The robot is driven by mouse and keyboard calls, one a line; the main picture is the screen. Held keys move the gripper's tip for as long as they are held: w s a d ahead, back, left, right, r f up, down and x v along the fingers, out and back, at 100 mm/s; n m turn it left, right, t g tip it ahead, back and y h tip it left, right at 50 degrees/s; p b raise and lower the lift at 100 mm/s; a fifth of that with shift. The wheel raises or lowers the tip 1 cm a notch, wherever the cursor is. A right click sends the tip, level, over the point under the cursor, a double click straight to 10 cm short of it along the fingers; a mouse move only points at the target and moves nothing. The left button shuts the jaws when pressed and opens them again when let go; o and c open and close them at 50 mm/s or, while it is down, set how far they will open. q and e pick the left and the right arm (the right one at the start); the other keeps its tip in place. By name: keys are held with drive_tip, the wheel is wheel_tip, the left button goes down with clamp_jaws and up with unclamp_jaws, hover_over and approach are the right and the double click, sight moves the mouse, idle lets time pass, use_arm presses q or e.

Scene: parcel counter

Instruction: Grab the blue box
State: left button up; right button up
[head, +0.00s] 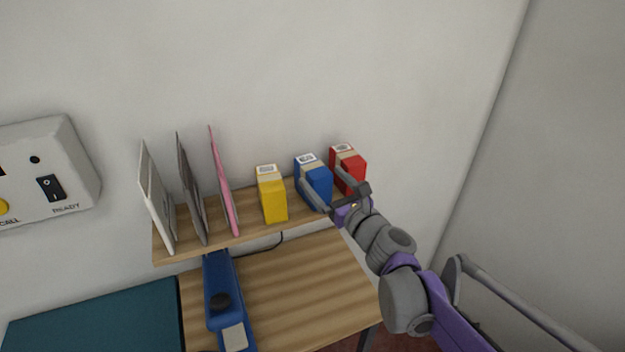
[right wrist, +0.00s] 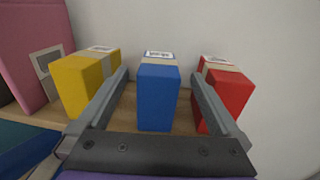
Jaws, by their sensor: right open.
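The blue box (head: 316,180) stands upright on the wooden shelf, between a yellow box and a red box. It has a tan band and a white label on top. My right gripper (head: 328,184) is open at the blue box in the head view. In the right wrist view the blue box (right wrist: 158,95) stands between the two open fingers (right wrist: 158,82), with a gap on each side. The fingers do not press on it. My left gripper is not in view.
The yellow box (head: 271,194) is left of the blue box and the red box (head: 348,168) right, each close to a finger. White, grey and pink upright panels (head: 223,185) stand further left. A blue device (head: 226,300) lies on the wooden counter (head: 300,290) below the shelf (head: 245,231).

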sight(313, 169)
drive_tip(key=x, duration=0.6)
drive_tip(key=shift+s+f+p, duration=0.1)
drive_tip(key=shift+f+p, duration=0.05)
drive_tip(key=shift+p, duration=0.2)
drive_tip(key=shift+s, duration=0.1)
drive_tip(key=shift+c, duration=0.2)
drive_tip(key=shift+c, duration=1.1)
clamp_jaws()
